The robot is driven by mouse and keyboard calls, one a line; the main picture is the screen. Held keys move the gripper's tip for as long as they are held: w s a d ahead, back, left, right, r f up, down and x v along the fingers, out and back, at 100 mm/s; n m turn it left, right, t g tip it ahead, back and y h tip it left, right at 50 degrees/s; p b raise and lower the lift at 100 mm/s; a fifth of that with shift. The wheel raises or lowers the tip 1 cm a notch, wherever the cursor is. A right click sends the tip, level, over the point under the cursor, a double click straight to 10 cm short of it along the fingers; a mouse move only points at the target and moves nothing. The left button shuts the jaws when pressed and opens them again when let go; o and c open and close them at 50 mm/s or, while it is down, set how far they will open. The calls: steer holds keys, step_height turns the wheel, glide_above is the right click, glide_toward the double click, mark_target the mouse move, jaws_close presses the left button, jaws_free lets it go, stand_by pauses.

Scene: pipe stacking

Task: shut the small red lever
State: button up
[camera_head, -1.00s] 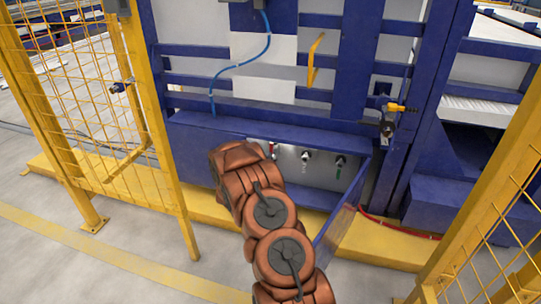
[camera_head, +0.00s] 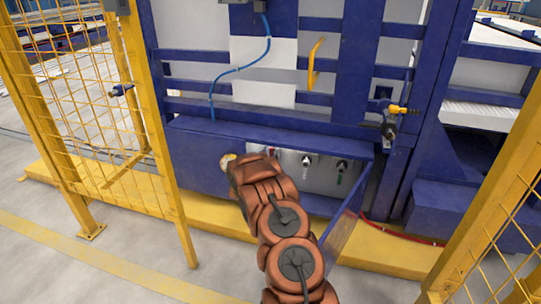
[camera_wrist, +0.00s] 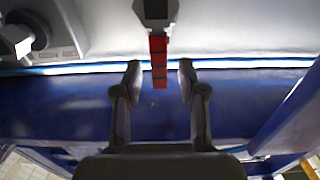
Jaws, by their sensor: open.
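The small red lever (camera_wrist: 158,62) hangs from a dark grey mount at the top middle of the wrist view. My gripper (camera_wrist: 160,80) is open, one finger on each side of the lever's lower end. I see gaps on both sides, and neither finger clearly touches it. In the head view, a bit of the red lever (camera_head: 271,152) shows just above my wrist, on the pale panel inside the blue recess. My arm hides my gripper's fingers there.
Two dark valve handles (camera_head: 306,160) (camera_head: 341,166) sit right of the red lever on the same panel. An open blue flap (camera_head: 343,222) stands to the right of my arm. Yellow mesh fences (camera_head: 88,120) (camera_head: 490,235) flank the opening. A blue ledge (camera_head: 270,138) runs above the recess.

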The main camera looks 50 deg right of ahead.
steer(key=shift+d, duration=0.1)
jaws_close()
stand_by(0.4)
stand_by(0.3)
